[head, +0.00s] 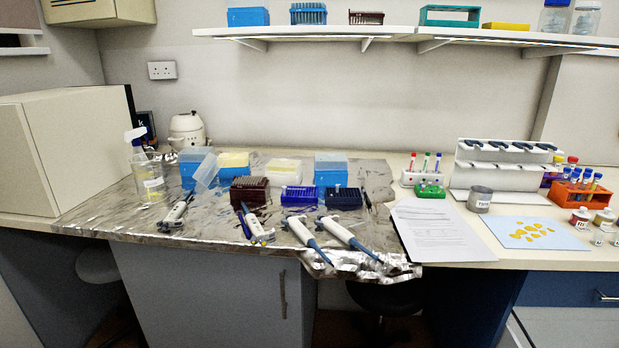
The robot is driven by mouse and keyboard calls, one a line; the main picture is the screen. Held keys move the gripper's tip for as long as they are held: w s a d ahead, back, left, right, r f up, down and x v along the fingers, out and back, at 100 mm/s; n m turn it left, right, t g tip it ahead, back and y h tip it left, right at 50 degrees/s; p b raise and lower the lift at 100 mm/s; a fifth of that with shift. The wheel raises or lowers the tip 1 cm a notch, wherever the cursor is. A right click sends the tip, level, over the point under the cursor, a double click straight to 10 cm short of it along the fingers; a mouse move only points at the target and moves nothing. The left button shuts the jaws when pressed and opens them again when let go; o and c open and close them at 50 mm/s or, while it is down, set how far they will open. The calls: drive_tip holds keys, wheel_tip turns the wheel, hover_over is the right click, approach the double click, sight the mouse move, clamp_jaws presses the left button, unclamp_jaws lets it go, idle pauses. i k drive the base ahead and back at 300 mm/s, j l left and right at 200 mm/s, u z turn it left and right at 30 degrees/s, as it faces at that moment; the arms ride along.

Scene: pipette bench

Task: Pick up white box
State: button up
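A small whitish, see-through box (283,172) with a yellowish top stands on the foil-covered part of the bench, at the middle back. It sits between a blue box with a yellow top (232,177) on its left and a blue box with a clear upper part (331,178) on its right. A much larger off-white box-shaped unit (75,150) stands at the far left of the bench. I cannot tell from this view alone which one the task names. My gripper is not in view.
A dark red rack (249,190) and blue racks (299,196) stand just in front of the small box. Several pipettes (300,232) lie nearer the front edge. A paper sheet (440,230) lies right of the foil. A wall shelf (370,32) runs above the bench.

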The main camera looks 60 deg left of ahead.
sight(275, 181)
drive_tip(key=u, duration=2.4)
drive_tip(key=i+j, duration=0.15)
drive_tip(key=i, duration=0.6)
drive_tip(key=i+j+z, duration=0.1)
drive_tip(key=i, duration=0.6)
